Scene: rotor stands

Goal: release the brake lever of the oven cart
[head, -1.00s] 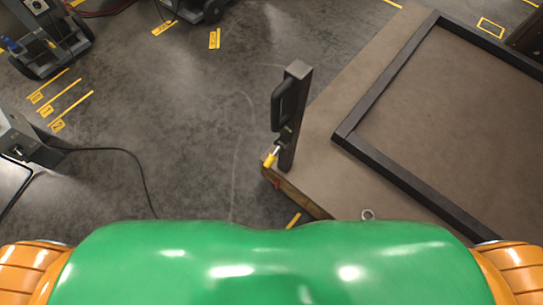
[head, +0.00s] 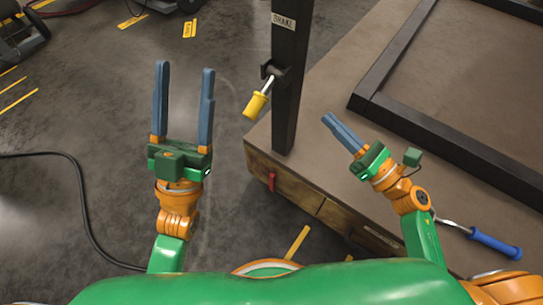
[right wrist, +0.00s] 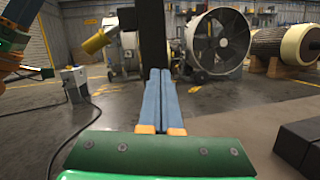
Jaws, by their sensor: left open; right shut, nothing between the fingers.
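The brake lever (head: 257,103) has a yellow grip and sticks out to the left and downward from a dark post (head: 287,75) labelled BRAKE. The post stands at the corner of the oven cart (head: 330,160). In the right wrist view the yellow grip (right wrist: 97,41) shows at upper left, beside the dark post (right wrist: 152,35). My left gripper (head: 183,95) is open and empty, left of the lever and apart from it. My right gripper (head: 338,128) is shut and empty, over the cart top to the right of the post; its fingers (right wrist: 160,100) lie together in the right wrist view.
A dark raised frame (head: 440,130) lies on the cart top. A tool with a blue handle (head: 495,243) lies at the cart's near side. A black cable (head: 75,190) runs over the floor at left. Large fans (right wrist: 217,42) stand in the background.

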